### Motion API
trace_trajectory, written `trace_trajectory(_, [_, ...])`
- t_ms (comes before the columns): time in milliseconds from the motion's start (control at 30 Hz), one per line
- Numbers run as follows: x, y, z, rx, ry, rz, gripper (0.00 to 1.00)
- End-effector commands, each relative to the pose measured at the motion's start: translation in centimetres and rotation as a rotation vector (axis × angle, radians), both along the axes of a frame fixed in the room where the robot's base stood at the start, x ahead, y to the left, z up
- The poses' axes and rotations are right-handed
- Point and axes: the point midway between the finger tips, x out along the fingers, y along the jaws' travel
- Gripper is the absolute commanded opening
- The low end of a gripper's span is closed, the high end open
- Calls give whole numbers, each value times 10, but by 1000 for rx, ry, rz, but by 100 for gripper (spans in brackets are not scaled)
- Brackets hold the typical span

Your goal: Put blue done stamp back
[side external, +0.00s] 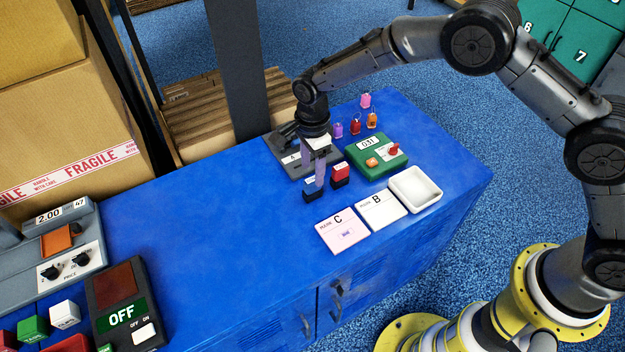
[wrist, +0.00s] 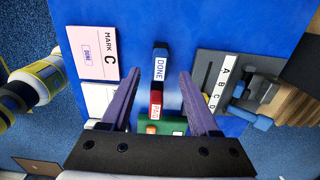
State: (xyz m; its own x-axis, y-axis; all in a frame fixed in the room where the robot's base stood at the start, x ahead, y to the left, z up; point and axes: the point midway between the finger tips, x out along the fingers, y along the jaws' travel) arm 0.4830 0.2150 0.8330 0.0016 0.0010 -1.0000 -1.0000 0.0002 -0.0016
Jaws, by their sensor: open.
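The blue DONE stamp (side external: 313,190) stands on the blue cabinet top, just left of the red PAID stamp (side external: 340,175). In the wrist view the DONE stamp (wrist: 160,66) lies in line between the tips of my open purple fingers, and the PAID stamp (wrist: 155,105) is closer to my palm. My gripper (side external: 320,178) points down at the DONE stamp, with a finger partly in front of it. Whether the fingers touch it cannot be told. A grey holder (side external: 293,170) lettered A to D (wrist: 208,72) is beside my gripper. Card C (side external: 343,232) carries a small blue mark.
Card B (side external: 381,208), a white tray (side external: 415,190) and a green box (side external: 376,155) are to the right. Several small tagged items (side external: 354,127) stand behind. A scale (side external: 60,245) and an OFF device (side external: 122,310) are at left. The middle-left cabinet top is clear.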

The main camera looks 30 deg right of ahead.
Motion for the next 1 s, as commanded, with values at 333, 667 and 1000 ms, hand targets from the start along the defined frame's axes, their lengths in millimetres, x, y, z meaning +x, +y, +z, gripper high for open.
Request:
trace_trajectory(333, [0,0,45,0,0,0,62])
trace_trajectory(667, [0,-1,51,1,-2,6,62])
trace_trajectory(1000, [-40,-71,172,15,-127,364,62])
